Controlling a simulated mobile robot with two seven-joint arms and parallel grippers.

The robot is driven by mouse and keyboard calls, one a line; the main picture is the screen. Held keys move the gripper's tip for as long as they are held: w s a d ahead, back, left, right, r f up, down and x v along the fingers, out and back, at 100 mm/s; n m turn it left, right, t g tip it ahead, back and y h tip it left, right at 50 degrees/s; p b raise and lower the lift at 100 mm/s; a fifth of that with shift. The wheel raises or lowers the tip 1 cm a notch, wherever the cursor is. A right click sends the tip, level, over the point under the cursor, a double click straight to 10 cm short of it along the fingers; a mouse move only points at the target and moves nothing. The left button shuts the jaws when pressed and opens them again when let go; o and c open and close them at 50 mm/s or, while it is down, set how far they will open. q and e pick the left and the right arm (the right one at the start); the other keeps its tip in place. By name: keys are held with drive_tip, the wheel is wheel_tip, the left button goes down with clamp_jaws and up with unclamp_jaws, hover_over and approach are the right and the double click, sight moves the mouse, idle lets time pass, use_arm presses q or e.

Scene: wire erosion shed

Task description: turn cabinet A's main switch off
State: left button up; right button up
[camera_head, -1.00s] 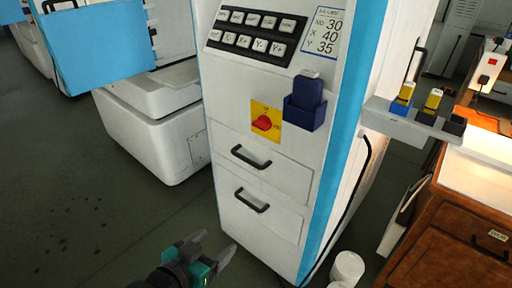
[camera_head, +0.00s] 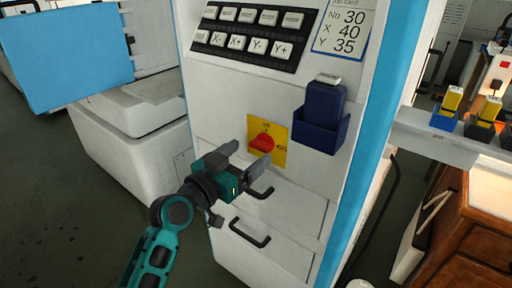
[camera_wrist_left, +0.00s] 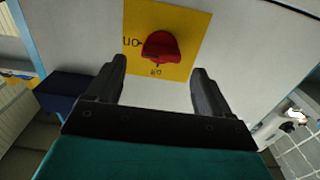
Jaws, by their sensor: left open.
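The main switch is a red rotary knob (camera_head: 262,143) on a square yellow plate (camera_head: 281,155) on the white cabinet's front (camera_head: 222,120). In the head view "on" is printed right of the knob and other lettering above it. The knob's long side lies roughly sideways, in line with "on". My left gripper (camera_head: 249,154) is open and empty, just in front of and below the plate. In the left wrist view the knob (camera_wrist_left: 160,47) shows beyond and between the open fingertips (camera_wrist_left: 159,70), apart from them. My right gripper is out of view.
A dark blue holder (camera_head: 321,130) with a blue block stands right of the switch. Two black drawer handles (camera_head: 250,232) project below it. A button panel (camera_head: 250,37) and a job card (camera_head: 343,28) are above. A shelf with yellow-topped items (camera_head: 452,98) is at right.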

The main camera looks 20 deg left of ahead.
sight(258, 147)
use_arm(q)
drive_tip(key=shift+x, duration=2.1)
drive_tip(key=shift+c, duration=0.2)
drive_tip(key=c, duration=1)
